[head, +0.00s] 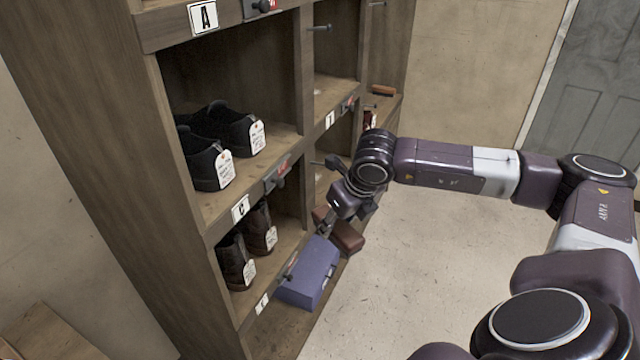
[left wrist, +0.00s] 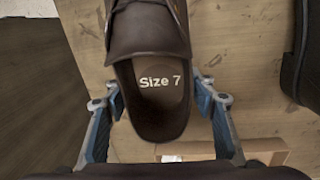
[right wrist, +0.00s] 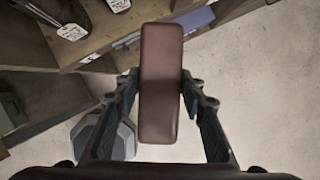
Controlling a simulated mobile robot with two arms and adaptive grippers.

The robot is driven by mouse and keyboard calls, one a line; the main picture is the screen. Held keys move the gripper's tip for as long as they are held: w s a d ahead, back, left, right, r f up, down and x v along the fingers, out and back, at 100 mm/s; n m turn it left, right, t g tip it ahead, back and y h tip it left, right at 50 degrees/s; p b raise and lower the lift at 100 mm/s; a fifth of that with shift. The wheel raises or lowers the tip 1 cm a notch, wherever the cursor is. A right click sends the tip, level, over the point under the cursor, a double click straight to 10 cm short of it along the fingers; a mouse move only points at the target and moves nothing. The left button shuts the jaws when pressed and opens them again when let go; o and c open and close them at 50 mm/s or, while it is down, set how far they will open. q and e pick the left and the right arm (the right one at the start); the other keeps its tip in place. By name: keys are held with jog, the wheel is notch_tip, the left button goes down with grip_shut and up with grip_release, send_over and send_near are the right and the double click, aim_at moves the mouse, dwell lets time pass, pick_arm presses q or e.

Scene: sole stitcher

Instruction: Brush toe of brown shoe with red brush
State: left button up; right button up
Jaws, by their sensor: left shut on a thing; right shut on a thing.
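A brown shoe (left wrist: 152,35) fills the middle of the left wrist view, with "Size 7" on its insole. My left gripper (left wrist: 158,88) has its fingers on both sides of the heel and is shut on it. The shoe is over a wooden surface, and I cannot tell if it touches. The held shoe and my left gripper do not show in the head view. My right gripper (right wrist: 160,85) is shut on a reddish-brown block-shaped brush (right wrist: 160,60). In the head view this brush (head: 345,232) is low beside the shelf front. Its bristles are hidden.
The wooden shelf (head: 105,130) holds tagged black shoes (head: 205,165) and tagged brown shoes (head: 235,268). A purple-blue box (head: 310,272) is by its bottom, near the right gripper. An orange-brown brush-like block (head: 383,90) lies farther back. Pegs stick out from the shelf. Floor to the right is clear.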

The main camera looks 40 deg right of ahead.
jog(key=s+d+f+n+y, duration=0.2)
jog(key=s+f+n+y, duration=0.1)
jog(key=s+f+n, duration=0.55)
jog(key=s+a+f+n+g, duration=0.1)
jog(key=s+a+f+n, duration=0.15)
jog(key=a+f, duration=0.2)
jog(key=w+a+r+n+g+y, duration=0.1)
jog(key=w+a+r+n, duration=0.15)
jog(key=a, duration=1.15)
jog(key=w+a+r+n+g+y, duration=0.1)
jog(key=w+a+n, duration=0.15)
jog(key=a, duration=1.05)
jog(key=s+a+r+n+g, duration=0.1)
jog(key=s+a+r+n, duration=0.25)
jog(key=a, duration=0.55)
jog(key=s+a+r+n+g, duration=0.1)
jog(key=s+a+r+n, duration=0.2)
jog(key=a, duration=0.6)
jog(key=s+a+r+n+g, duration=0.1)
jog(key=s+a+r, duration=0.35)
jog(key=a, duration=0.45)
jog(key=shift+w+f, duration=0.25)
jog(key=shift+f, duration=0.9)
jog(key=shift+w+f, duration=0.25)
jog(key=shift+f, duration=0.9)
jog(key=shift+f, duration=0.55)
jog(key=shift+w+d, duration=0.1)
jog(key=shift+d, duration=0.05)
